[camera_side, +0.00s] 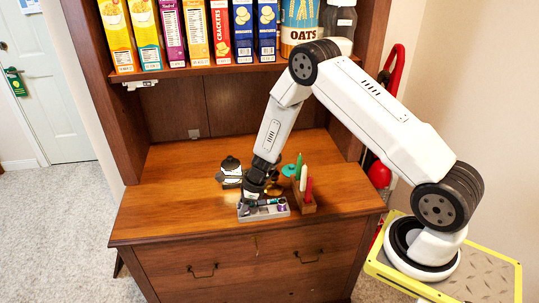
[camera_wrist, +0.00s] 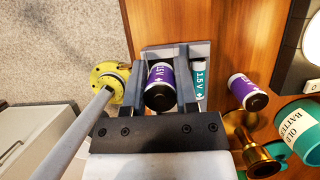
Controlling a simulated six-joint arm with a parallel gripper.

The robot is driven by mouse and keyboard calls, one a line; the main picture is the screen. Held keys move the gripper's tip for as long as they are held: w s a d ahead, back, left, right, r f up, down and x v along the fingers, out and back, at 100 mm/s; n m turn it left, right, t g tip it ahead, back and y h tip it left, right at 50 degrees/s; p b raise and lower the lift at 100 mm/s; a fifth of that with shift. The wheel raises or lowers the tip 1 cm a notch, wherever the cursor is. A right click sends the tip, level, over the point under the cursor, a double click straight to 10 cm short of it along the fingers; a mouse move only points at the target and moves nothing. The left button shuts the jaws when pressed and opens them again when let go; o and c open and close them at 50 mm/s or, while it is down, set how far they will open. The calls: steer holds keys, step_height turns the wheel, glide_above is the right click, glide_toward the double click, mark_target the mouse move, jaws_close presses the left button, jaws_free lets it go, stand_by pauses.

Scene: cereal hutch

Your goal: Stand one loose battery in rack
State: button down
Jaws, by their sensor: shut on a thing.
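My gripper (camera_wrist: 163,72) is shut on a purple 1.5V battery (camera_wrist: 160,88), which sits between its two grey fingers in the wrist view. In the side view my gripper (camera_side: 252,198) is low over the grey rack (camera_side: 275,212) near the front of the cabinet top. A teal 1.5V battery (camera_wrist: 199,80) shows just right of the right finger. Another purple battery (camera_wrist: 247,92) is farther right, apart from the gripper. The fingers hide much of the rack in the wrist view, so I cannot tell whether the held battery touches it.
A teal cup labelled for old batteries (camera_wrist: 300,130) and a brass object (camera_wrist: 262,155) are at the right. A wooden block with candles (camera_side: 304,199) stands right of the rack. The cabinet top's left side (camera_side: 160,210) is clear.

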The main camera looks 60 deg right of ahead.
steer(key=shift+f, duration=0.55)
stand_by(3.0)
stand_by(0.5)
steer(key=shift+c, duration=1.5)
jaws_free()
steer(key=shift+o, duration=0.2)
steer(key=shift+o, duration=1.3)
steer(key=shift+r, duration=0.2)
steer(key=shift+v, duration=2.35)
